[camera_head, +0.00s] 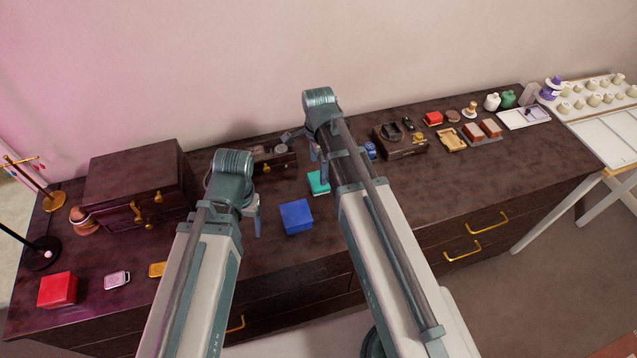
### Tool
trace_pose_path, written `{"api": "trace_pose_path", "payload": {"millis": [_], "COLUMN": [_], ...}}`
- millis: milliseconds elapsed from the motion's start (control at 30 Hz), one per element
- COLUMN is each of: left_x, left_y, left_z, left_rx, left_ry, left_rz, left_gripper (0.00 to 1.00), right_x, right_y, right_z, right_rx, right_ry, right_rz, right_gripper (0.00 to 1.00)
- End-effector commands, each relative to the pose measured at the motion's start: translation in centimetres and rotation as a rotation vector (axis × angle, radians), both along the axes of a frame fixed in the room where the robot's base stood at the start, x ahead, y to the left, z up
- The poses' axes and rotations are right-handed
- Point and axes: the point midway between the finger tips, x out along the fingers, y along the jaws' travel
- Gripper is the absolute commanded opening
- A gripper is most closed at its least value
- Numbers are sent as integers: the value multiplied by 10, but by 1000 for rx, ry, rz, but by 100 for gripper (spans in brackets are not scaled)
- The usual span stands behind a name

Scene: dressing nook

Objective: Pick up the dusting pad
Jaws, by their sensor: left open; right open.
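I cannot tell for sure which thing is the dusting pad; none in the head view clearly shows as one. A pinkish-brown rounded stack (83,221) sits left of the dark chest. A small yellow piece (157,269) lies near the front, partly behind my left arm. My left gripper (257,218) is open over the dresser, just left of a blue box (296,217). My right gripper (312,148) is open near the back of the dresser, above and behind a teal box (318,183). It is partly hidden by its own arm. Both grippers look empty.
A dark chest (140,180) stands at the left of the dresser (450,185). A red box (57,290) and a lilac case (117,280) are front left. A dark open box (402,143) and small items line the back. The right front top is clear.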

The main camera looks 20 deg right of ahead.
Motion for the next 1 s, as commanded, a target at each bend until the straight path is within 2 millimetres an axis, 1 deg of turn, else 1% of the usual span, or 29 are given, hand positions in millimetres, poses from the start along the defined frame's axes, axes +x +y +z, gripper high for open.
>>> {"api": "trace_pose_path", "payload": {"millis": [33,300,400,500,700,767,800,967,1000], "left_x": [0,0,0,0,0,0,0,0,0], "left_y": [0,0,0,0,0,0,0,0,0], "left_z": [-6,-40,-49,-51,-49,-49,-49,-49,-49], "left_rx": [0,0,0,0,0,0,0,0,0], "left_ry": [0,0,0,0,0,0,0,0,0], "left_rz": [0,0,0,0,0,0,0,0,0], "left_gripper": [76,76,76,76,76,76,76,76,76], "right_x": [0,1,1,1,1,1,1,1,1], "right_y": [0,0,0,0,0,0,0,0,0], "right_z": [-6,-40,-49,-51,-49,-49,-49,-49,-49], "right_rx": [0,0,0,0,0,0,0,0,0], "right_ry": [0,0,0,0,0,0,0,0,0], "right_rz": [0,0,0,0,0,0,0,0,0], "right_gripper": [100,100,100,100,100,89,82,53,46]}}
